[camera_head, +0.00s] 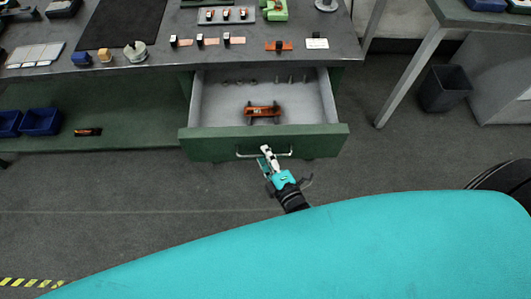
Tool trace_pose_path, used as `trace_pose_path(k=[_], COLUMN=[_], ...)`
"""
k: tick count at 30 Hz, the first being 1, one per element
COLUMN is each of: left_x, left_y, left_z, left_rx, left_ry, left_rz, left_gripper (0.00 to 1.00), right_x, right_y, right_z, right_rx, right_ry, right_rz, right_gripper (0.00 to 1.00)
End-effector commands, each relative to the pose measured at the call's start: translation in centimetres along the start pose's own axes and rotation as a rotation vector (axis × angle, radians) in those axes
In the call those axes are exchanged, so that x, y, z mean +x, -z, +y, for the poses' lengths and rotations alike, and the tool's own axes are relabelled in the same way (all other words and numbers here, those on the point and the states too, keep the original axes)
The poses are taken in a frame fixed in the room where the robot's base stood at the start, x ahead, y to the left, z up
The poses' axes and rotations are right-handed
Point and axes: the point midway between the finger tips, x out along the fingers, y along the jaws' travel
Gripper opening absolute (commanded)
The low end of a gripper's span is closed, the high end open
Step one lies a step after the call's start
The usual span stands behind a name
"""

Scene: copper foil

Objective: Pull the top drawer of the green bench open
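The green bench (345,84) has its top drawer (220,146) pulled well out, so its grey inside shows. An orange-brown object (262,112) lies in it, with several small metal pieces near the back. The drawer front carries a pale bar handle (283,154). My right gripper (266,152) reaches up from below, with its fingertips at the middle of the handle. It appears closed around the bar, though the fingers are small in view. My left gripper is not in view.
The bench top (165,65) holds several small parts and a dark mat (122,24). Blue bins (41,122) stand on the lower shelf at left. A dark waste bin (445,88) stands at right. The floor in front of the drawer is clear.

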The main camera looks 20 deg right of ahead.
Motion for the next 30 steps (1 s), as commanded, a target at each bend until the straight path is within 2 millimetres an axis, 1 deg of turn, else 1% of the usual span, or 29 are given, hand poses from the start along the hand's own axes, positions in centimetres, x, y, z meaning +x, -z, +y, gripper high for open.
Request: trace_pose_path(k=[9,12,15,18,21,30], left_x=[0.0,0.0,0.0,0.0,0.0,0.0], left_y=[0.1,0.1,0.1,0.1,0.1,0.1], left_z=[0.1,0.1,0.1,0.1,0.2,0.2], left_rx=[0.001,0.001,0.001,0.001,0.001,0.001], left_ry=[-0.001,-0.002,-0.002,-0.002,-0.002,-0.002], left_rz=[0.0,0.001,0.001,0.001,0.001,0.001], left_gripper=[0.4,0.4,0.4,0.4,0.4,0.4], right_x=[-6.7,-8.5,-9.8,-10.6,-10.9,-10.9], right_y=[0.0,0.0,0.0,0.0,0.0,0.0], right_z=[-0.1,0.0,0.0,0.0,0.0,0.1], right_rx=[0.001,0.001,0.001,0.0,0.0,0.0], right_ry=[0.003,0.002,0.001,-0.001,-0.001,-0.001], right_rz=[0.0,-0.001,0.0,0.0,0.0,0.0], right_gripper=[0.34,0.34,0.34,0.34,0.34,0.34])
